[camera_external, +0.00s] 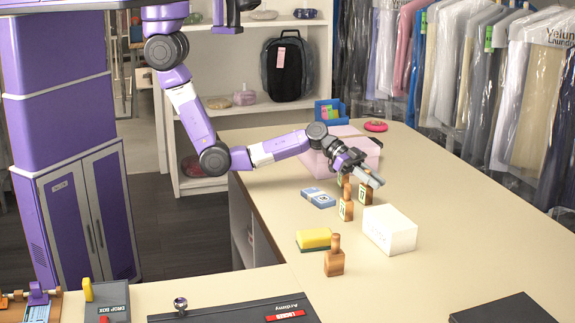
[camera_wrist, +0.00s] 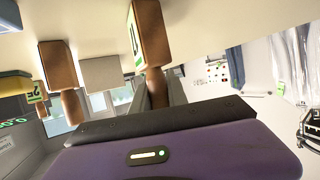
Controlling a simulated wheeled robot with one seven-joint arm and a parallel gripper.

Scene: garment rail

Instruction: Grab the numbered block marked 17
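Several wooden, bottle-shaped blocks with narrow round necks stand on the table; some show green-edged number labels. One block (camera_external: 366,191) stands beneath my gripper (camera_external: 372,180). In the wrist view, which is upside down, the nearest block (camera_wrist: 152,35) has its neck between my grey fingers (camera_wrist: 157,90). The fingers look apart around the neck; firm contact cannot be seen. Its label is seen at a steep angle, so I cannot read the number surely. Another labelled block (camera_external: 346,207) stands just in front, and one more (camera_external: 334,262) stands nearer the front edge.
A white box (camera_external: 389,230) stands right of the blocks. A yellow sponge (camera_external: 314,239) and a blue-white packet (camera_external: 318,198) lie to the left. A pink box (camera_external: 350,150) is behind my gripper. The table's right side is largely clear; bagged garments (camera_external: 490,80) hang beyond it.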

